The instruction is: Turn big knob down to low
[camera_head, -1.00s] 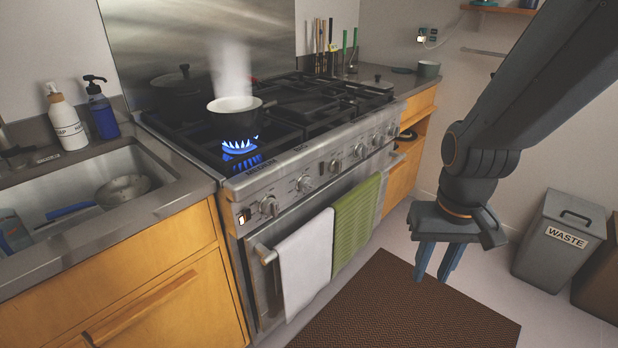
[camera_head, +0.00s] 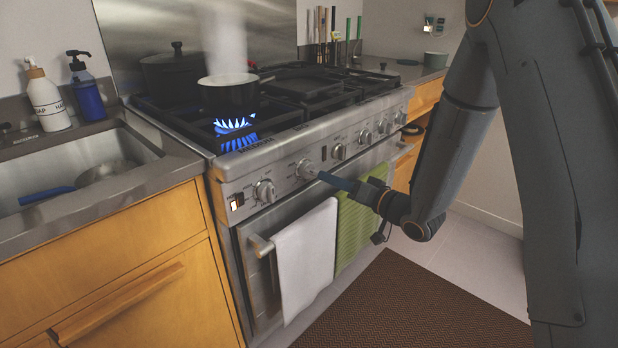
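A row of silver knobs runs along the stove's front panel. The leftmost knob (camera_head: 264,191) is free, with nothing touching it. The second knob (camera_head: 306,169) has my gripper (camera_head: 325,177) right at its right side; I cannot tell whether they touch. The third knob (camera_head: 338,151) stands free just above and right of my gripper. Which one is the big knob is not clear from size. My blue fingers show edge-on as one bar, so the gap between them is hidden. A blue flame (camera_head: 234,124) burns under a steaming pot (camera_head: 228,92) at the front left burner.
A white towel (camera_head: 305,260) and a green towel (camera_head: 358,222) hang on the oven handle below my gripper. A dark pot (camera_head: 177,75) stands at the back left burner. The sink (camera_head: 60,175) is at left. A brown mat (camera_head: 400,310) covers the floor in front.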

